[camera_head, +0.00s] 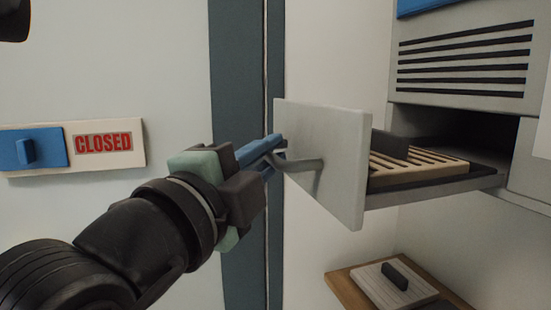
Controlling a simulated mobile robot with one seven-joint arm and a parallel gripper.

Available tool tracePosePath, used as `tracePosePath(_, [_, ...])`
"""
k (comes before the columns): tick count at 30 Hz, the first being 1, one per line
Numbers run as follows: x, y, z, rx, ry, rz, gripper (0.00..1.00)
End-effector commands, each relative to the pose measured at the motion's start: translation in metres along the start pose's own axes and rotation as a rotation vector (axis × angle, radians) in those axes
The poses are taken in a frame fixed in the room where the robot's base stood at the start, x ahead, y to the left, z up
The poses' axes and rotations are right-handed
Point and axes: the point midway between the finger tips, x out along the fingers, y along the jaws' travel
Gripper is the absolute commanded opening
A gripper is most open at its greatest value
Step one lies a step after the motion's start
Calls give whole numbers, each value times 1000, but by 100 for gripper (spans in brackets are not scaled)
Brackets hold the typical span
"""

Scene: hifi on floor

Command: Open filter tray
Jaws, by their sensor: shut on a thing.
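The filter tray (328,162) is a grey drawer with a pale front panel and a dark bar handle (304,163). It stands pulled out from the dark slot of a grey cabinet (464,70). A tan slatted filter (440,165) with a black grip (390,145) lies in it. My gripper (272,150) is at the left of the front panel, its blue fingers shut on the left end of the handle. The exact contact at the fingertips is small and partly hidden. My arm reaches in from the lower left.
A pale slatted panel with a black grip (395,284) lies on a wooden board (346,285) below the tray. A sign reading CLOSED (104,143) sits beside a blue latch (28,148) on the left wall. A dark vertical strip (237,60) runs behind my gripper.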

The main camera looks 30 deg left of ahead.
Motion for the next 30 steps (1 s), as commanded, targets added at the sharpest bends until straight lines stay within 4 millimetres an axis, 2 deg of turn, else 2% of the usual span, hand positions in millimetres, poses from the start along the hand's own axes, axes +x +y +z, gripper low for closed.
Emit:
tracePosePath(9, [0, 0, 0, 0, 1, 2, 0])
tracePosePath(10, [0, 1, 0, 0, 1, 2, 18])
tracePosePath(14, [0, 0, 0, 0, 1, 1, 42])
tracePosePath(15, [0, 0, 0, 0, 1, 1, 45])
tracePosePath(25, [-4, 0, 0, 1, 0, -1, 45])
tracePosePath(30, [-27, 2, 1, 3, -2, -4, 45])
